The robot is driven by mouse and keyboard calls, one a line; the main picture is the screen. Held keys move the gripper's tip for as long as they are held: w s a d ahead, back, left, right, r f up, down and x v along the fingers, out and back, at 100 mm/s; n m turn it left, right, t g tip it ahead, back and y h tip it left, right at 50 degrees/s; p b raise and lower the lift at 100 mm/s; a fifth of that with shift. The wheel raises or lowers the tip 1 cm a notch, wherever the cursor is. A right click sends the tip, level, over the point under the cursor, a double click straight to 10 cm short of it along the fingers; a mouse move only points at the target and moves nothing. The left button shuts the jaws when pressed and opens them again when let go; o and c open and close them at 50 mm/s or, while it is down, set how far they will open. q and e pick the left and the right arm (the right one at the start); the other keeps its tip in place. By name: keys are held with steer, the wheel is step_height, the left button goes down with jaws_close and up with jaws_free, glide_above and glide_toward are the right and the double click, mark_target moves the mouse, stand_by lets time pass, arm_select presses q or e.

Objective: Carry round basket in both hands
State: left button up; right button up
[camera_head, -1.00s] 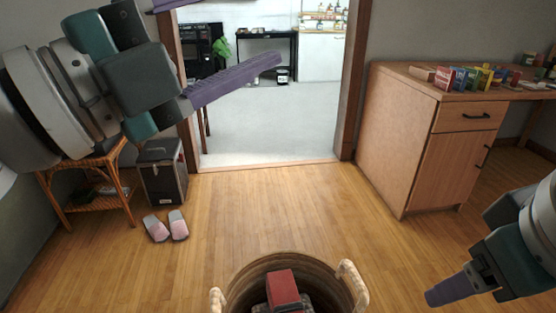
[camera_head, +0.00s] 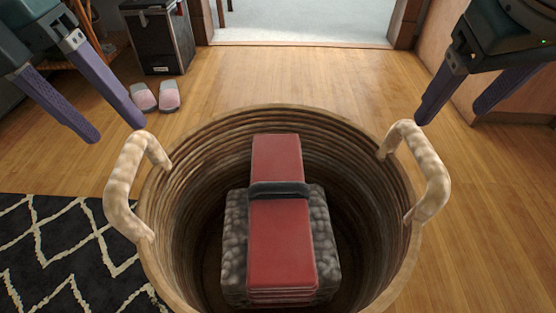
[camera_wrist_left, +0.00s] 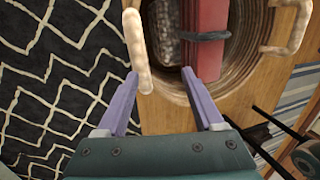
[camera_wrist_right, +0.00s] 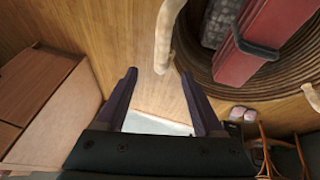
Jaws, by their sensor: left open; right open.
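A round woven basket (camera_head: 180,200) stands on the wood floor in the lower middle of the head view. Its two pale rope-like handles, left (camera_head: 122,190) and right (camera_head: 432,170), stick up from the rim. Inside lie a red block with a dark band (camera_head: 280,220) and a grey textured block (camera_head: 236,240). My left gripper (camera_head: 118,132) is open and empty, beyond the left handle; in the left wrist view that handle (camera_wrist_left: 135,40) is just ahead of the fingers. My right gripper (camera_head: 455,112) is open and empty, beyond the right handle (camera_wrist_right: 163,40).
A black patterned rug (camera_head: 60,260) lies at the left. Pink slippers (camera_head: 156,96) and a black box (camera_head: 160,38) are at the back left. A wooden cabinet (camera_head: 437,45) stands at the right. Wood floor is clear between the basket and the doorway.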

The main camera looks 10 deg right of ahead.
mark_target(146, 196)
arm_select(q)
steer(key=shift+w+a+f+y+b, duration=0.25)
steer(key=shift+a+f+y+b, duration=0.3)
steer(key=shift+a+f, duration=0.5)
steer(key=shift+s+a, duration=0.15)
steer(key=shift+s, duration=0.1)
steer(key=shift+x, duration=4.95)
arm_select(e)
steer(key=shift+x, duration=6)
arm_select(q)
steer(key=shift+s, duration=0.1)
arm_select(e)
steer(key=shift+w+a, duration=0.1)
steer(key=shift+a, duration=0.05)
arm_select(q)
jaws_close()
arm_select(e)
jaws_close()
